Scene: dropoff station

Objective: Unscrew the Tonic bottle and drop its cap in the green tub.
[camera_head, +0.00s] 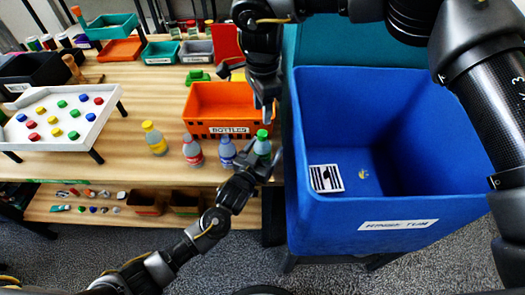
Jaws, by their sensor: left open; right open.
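A clear greenish bottle with a green cap (262,146) stands upright near the table's front right edge; its label is unreadable, so I cannot tell whether it is the Tonic. My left gripper (262,163) is open at this bottle's lower body, partly hiding it. My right gripper (265,112) points down, open, just above the green cap; I cannot tell whether it touches. Other bottles stand to the left: yellow (154,139), red-labelled (192,151) and blue-labelled (227,152).
An orange crate marked BOTTLES (215,104) stands behind the bottles. A big blue bin (340,215) stands close on the right. A white tray with coloured pieces (88,128) is at left. A lower shelf (95,217) holds small items. Bare wood lies left of the crate.

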